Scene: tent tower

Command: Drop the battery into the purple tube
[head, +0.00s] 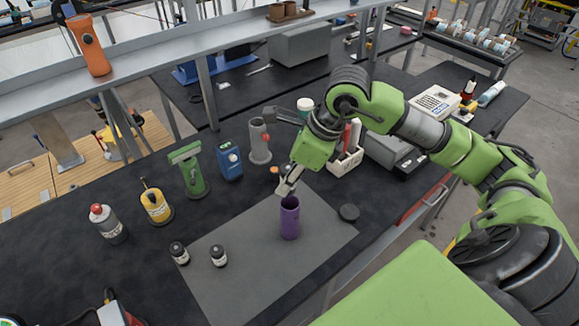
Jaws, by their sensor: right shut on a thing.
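The purple tube (289,218) stands upright on the grey mat, with its open mouth at the top. My right gripper (286,188) points down just above and slightly left of the tube's mouth. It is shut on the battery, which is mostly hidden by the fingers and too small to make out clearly. I cannot tell whether the battery's lower end is inside the tube's mouth. My left gripper is not in view.
A blue device (229,161), green stand (189,172), yellow can (155,205) and white basket (345,161) stand behind.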

